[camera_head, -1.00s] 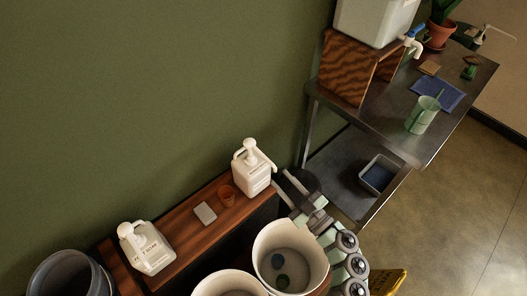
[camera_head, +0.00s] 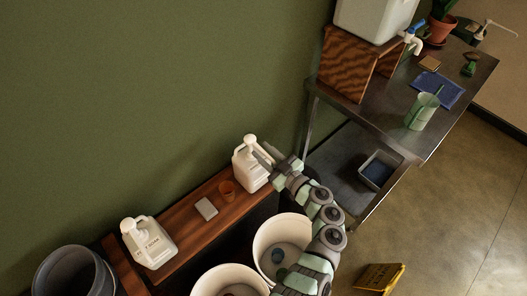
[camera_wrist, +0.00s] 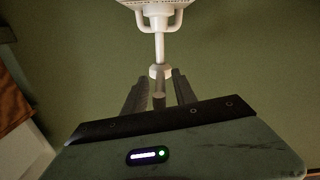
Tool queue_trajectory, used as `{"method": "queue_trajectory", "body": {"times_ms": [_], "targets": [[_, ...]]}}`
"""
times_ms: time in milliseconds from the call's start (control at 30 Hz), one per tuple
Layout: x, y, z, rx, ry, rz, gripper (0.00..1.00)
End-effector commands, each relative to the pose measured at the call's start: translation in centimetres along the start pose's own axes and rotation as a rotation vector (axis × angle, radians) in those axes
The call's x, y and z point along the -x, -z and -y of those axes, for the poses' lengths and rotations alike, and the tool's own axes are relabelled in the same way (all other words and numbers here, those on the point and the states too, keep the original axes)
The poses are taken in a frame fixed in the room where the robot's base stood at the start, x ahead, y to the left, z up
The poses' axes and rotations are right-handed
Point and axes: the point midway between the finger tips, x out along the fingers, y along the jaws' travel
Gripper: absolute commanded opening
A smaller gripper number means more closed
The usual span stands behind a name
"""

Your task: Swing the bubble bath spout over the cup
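Two white pump jugs stand on the wooden shelf. One jug (camera_head: 250,172) is at the right end, its pump head on top; the other jug (camera_head: 150,243) is at the left. I cannot read which is bubble bath. Contact cannot be told.
A metal table (camera_head: 385,120) with a green mug (camera_head: 422,111) is at the right. The green wall is close behind.

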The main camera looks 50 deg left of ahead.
Motion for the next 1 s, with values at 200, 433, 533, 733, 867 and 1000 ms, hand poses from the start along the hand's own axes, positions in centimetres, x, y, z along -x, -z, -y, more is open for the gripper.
{"method": "queue_trajectory", "body": {"times_ms": [200,433,533,733,867,1000], "targets": [[-0.27,0.04,0.01,0.001,0.001,0.0,0.33],[-0.25,0.07,0.01,0.002,0.001,-0.001,0.22],[-0.26,0.09,0.0,0.002,0.001,-0.001,0.13],[-0.25,0.09,-0.01,0.002,0.001,-0.001,0.0],[-0.25,0.1,-0.01,0.002,0.001,-0.001,0.0],[-0.25,0.1,-0.01,0.002,0.001,-0.002,0.0]]}}
